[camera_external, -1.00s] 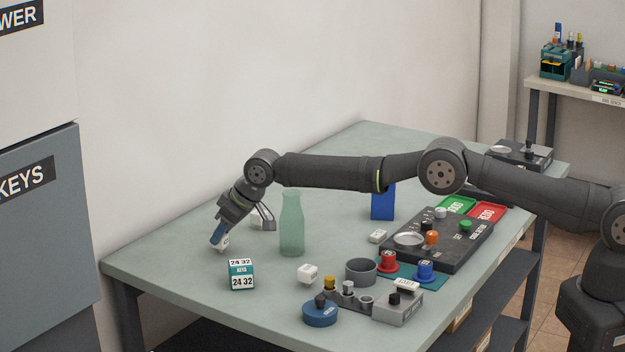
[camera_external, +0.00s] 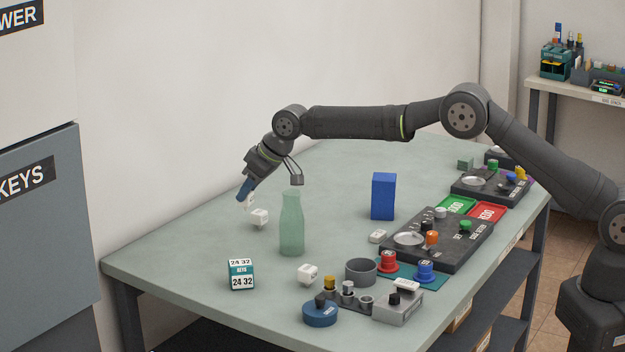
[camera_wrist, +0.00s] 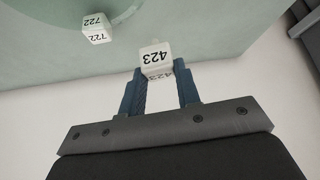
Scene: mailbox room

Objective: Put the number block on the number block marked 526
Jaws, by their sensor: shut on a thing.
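My gripper (camera_external: 244,192) is shut on a white number block (camera_wrist: 155,57) marked 423, held between its blue fingers in the wrist view. In the external view the held block is above the table's far left part, just up and left of another white block (camera_external: 259,217). A white block (camera_wrist: 96,29) marked 722 shows at the upper left of the wrist view. Two more white blocks lie on the table, one (camera_external: 307,274) near the front and one (camera_external: 378,236) beside the dark panel. I can read no 526 on any block.
A green bottle (camera_external: 291,228) stands right of the gripper. A teal and white box (camera_external: 241,274) marked 24 32 stands in front. A blue box (camera_external: 383,197), a grey bowl (camera_external: 361,271), knobs and the dark control panel (camera_external: 455,235) fill the right side. The table's left end is mostly clear.

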